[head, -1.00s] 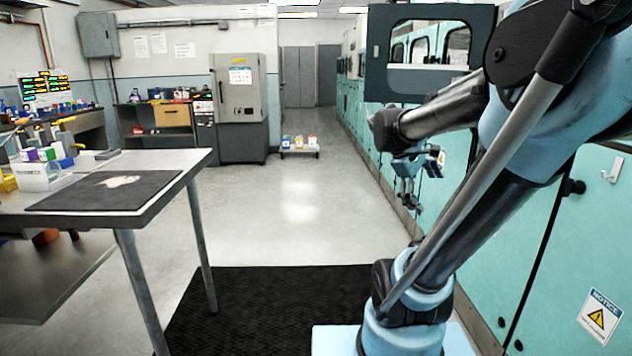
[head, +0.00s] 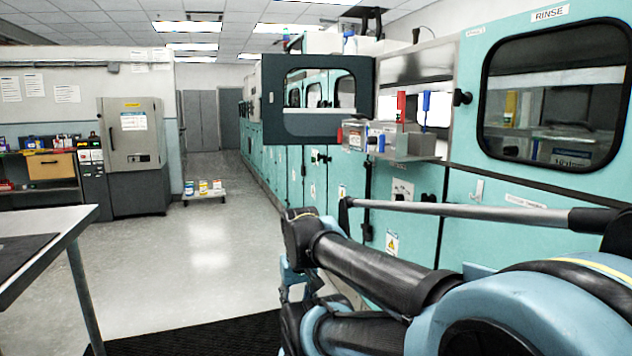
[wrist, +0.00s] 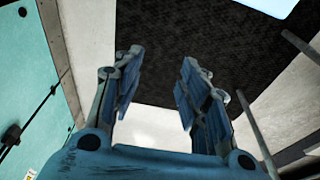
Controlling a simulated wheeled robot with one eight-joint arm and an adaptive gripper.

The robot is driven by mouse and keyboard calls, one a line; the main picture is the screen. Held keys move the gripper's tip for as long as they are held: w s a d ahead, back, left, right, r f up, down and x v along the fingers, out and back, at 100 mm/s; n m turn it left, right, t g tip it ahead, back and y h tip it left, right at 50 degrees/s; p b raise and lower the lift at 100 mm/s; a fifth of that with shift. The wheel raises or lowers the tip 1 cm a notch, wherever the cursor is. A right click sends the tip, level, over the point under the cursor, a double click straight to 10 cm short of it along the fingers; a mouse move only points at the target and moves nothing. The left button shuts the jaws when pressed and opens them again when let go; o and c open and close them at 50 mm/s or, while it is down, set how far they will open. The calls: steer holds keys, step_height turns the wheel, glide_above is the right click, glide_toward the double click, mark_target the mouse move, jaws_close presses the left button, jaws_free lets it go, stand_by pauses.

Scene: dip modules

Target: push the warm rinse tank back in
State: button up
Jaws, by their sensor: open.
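A tank on a pulled-out metal tray (head: 412,157) juts from an open bay in the teal machine row, right of centre in the head view. It has a red post (head: 400,107) and a blue post (head: 426,103). Its label is too small to read, so I cannot confirm it is the warm rinse tank. My gripper is open and empty in the wrist view (wrist: 160,72), over the floor and black mat. In the head view it shows low, left of the machines and well below the tray, partly hidden by my arm.
A dark-framed door with a window (head: 316,128) stands open left of the bay. A shut window marked RINSE (head: 552,100) is to the right. A grey table (head: 62,222) stands at left. A low cart (head: 204,191) sits farther back. The aisle floor between is clear.

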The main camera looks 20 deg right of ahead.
steer(key=shift+w+d+r+n+h, duration=0.5)
steer(key=shift+w+d+r+h, duration=0.1)
steer(key=shift+w+d+r, duration=0.3)
jaws_close()
steer(key=n+g+h, duration=0.2)
steer(key=n+h, duration=1.5)
glide_toward(377, 155)
steer(key=d, duration=0.7)
steer(key=shift+r, duration=0.1)
